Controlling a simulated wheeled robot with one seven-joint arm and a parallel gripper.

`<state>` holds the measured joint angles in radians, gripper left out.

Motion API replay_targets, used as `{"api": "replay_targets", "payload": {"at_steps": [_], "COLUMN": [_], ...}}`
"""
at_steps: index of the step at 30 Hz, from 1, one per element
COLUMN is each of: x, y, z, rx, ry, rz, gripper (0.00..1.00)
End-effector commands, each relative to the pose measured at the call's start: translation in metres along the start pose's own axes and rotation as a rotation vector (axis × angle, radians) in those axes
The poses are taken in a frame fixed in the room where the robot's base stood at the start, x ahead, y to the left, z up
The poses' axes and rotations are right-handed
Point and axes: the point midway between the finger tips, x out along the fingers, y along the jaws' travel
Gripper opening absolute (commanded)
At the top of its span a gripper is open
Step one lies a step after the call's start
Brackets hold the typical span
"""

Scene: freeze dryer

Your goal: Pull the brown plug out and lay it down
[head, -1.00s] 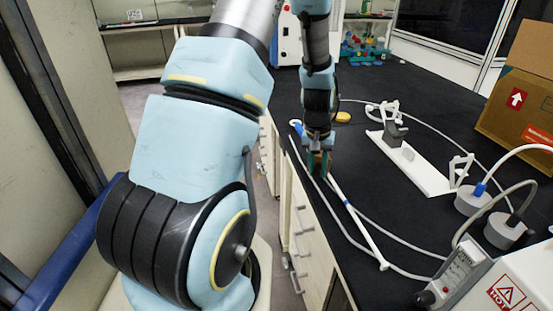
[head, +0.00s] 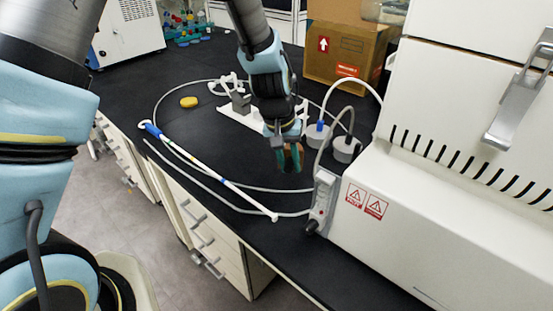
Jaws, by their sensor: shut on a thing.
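My gripper (head: 288,160) hangs over the black bench, fingers down, left of the white machine. It is shut on a small brown thing (head: 297,154), which looks like the brown plug and is mostly hidden by the fingers. Whether it touches the bench is hard to tell. A grey-white socket strip (head: 322,196) stands at the machine's front left corner, to the right of my gripper. A dark knob or plug (head: 311,227) shows at its lower end.
A white rod with blue bands (head: 205,172) and white cables lie on the bench (head: 225,137) left of my gripper. Two grey round pieces with hoses (head: 345,150) stand right of it. A yellow object (head: 188,102) and a cardboard box (head: 345,62) are farther back.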

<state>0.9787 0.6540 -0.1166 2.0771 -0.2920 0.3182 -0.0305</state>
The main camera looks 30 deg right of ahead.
Motion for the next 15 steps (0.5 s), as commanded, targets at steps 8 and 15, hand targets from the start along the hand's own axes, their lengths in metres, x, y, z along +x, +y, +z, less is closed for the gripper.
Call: {"api": "replay_targets", "payload": {"at_steps": [8, 15], "x": [0.029, 0.055], "y": [-0.006, -0.011], "z": [0.001, 0.003], "rx": [-0.001, -0.003], "ry": [0.000, 0.000], "rz": [0.000, 0.000], "gripper": [0.00, 0.00]}}
